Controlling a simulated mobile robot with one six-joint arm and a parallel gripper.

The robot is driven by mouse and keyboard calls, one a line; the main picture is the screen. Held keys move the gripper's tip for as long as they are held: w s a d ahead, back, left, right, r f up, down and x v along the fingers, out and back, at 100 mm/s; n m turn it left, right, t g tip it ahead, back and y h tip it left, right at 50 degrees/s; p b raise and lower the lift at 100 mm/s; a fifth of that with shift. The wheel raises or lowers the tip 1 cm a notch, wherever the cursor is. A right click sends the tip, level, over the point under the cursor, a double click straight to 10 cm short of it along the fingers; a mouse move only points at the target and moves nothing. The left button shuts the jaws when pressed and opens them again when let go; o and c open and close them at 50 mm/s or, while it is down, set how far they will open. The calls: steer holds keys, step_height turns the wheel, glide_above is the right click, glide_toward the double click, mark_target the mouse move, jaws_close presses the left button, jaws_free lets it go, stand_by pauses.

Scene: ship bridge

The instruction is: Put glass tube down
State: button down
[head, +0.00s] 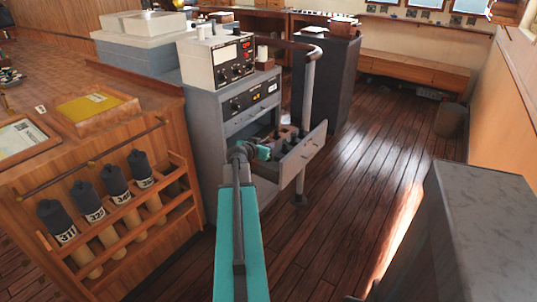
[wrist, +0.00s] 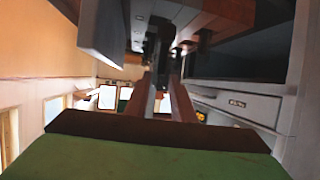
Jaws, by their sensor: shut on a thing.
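My gripper (head: 268,152) is at the end of my teal arm, inside the open drawer (head: 303,157) of the grey cabinet in the head view. The wrist view shows its two brown fingers (wrist: 160,98) close together, with a dark narrow shape between and beyond their tips. I take this for the glass tube, but its outline is too dark to make out. In the head view the tube cannot be told apart from the gripper and the drawer's contents.
Brown blocks (head: 287,132) sit in the drawer, close to my gripper. An instrument box (head: 215,62) stands on the cabinet. A curved handrail post (head: 307,100) rises beside the drawer. A wooden rack (head: 120,215) of dark-capped cylinders is at left. Floor (head: 350,190) to the right is clear.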

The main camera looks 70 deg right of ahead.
steer(key=shift+s+d+f, duration=0.1)
steer(key=shift+s+f, duration=0.05)
steer(key=shift+s, duration=0.05)
steer(key=shift+w, duration=0.1)
steer(key=shift+w+d, duration=0.25)
steer(key=shift+d, duration=0.4)
steer(key=w+d+f+p, duration=0.1)
steer(key=w+d, duration=0.4)
steer(key=d, duration=0.7)
steer(key=shift+d+f+p, duration=0.2)
steer(key=shift+d+p, duration=0.1)
steer(key=shift+p, duration=0.6)
steer(key=shift+w, duration=0.1)
steer(key=shift+w+d+f+p, duration=0.1)
steer(key=shift+d+f+p, duration=0.15)
steer(key=shift+f, duration=0.65)
steer(key=shift+w+d+f+p, duration=0.1)
steer(key=shift+d+f+p, duration=0.1)
steer(key=shift+f, duration=0.7)
steer(key=shift+f, duration=0.15)
